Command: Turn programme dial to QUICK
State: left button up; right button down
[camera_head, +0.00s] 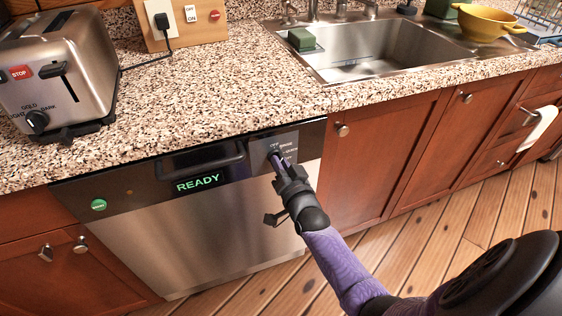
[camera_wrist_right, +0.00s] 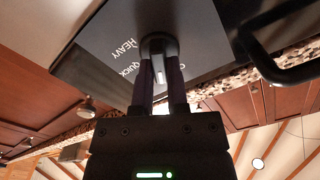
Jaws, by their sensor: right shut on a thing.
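The dishwasher (camera_head: 215,235) has a dark top panel with a green READY display (camera_head: 198,183). The programme dial (camera_wrist_right: 158,45) is a dark knob on a grey label plate (camera_wrist_right: 95,50) marked HEAVY and QUICK in the right wrist view. In the head view the plate (camera_head: 292,141) is partly hidden by my right gripper (camera_head: 276,160). That gripper is shut on the dial, with a finger on each side. A pale mark shows on the knob between the fingers; which label it points to I cannot tell. My left gripper is not in view.
A dishwasher handle (camera_head: 200,160) lies left of the dial, and a green round button (camera_head: 98,205) sits at the panel's far left. A toaster (camera_head: 60,70) stands on the counter (camera_head: 190,100). The sink (camera_head: 375,50) is at upper right, above wooden cabinets (camera_head: 385,150).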

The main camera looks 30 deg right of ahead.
pick_arm(q)
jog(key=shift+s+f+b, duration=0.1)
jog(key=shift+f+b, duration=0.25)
jog(key=shift+b, duration=0.1)
pick_arm(e)
jog(key=m, duration=1.1)
jog(key=shift+d+f+m, duration=0.1)
jog(key=shift+f+m, duration=0.1)
jog(key=shift+m, duration=0.2)
jog(key=c, duration=0.6)
grip_release()
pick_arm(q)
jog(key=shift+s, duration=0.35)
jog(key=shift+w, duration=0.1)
pick_arm(e)
jog(key=shift+s, duration=0.15)
